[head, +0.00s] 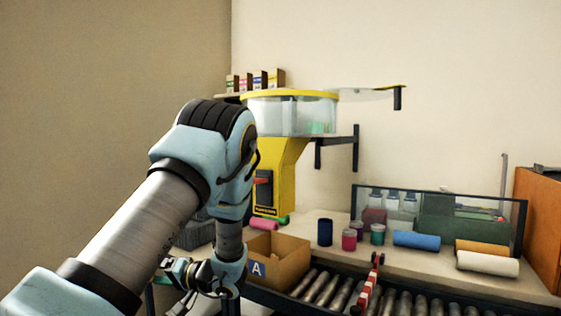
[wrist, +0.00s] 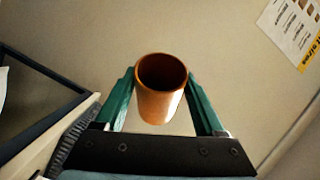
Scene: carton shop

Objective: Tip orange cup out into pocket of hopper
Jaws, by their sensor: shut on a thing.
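The orange cup (wrist: 160,103) shows in the wrist view between the two green fingers of my gripper (wrist: 160,80), which is shut on it. Its round mouth is visible and its inside is dark; I cannot tell what it holds. The cup does not show in the head view, where my arm's end is low at the left, in front of the carton. The hopper (head: 290,113) is a clear bowl with a yellow rim on a yellow stand, behind and right of my arm. Some green shows inside the bowl; its pockets are not clear from here.
An open carton marked A (head: 278,262) stands beside my arm, next to a roller conveyor (head: 400,305). Several small coloured cups, including a dark blue one (head: 325,232), and rolls, including a blue one (head: 416,241), lie on the bench behind. A glass-fronted case (head: 440,205) stands at right.

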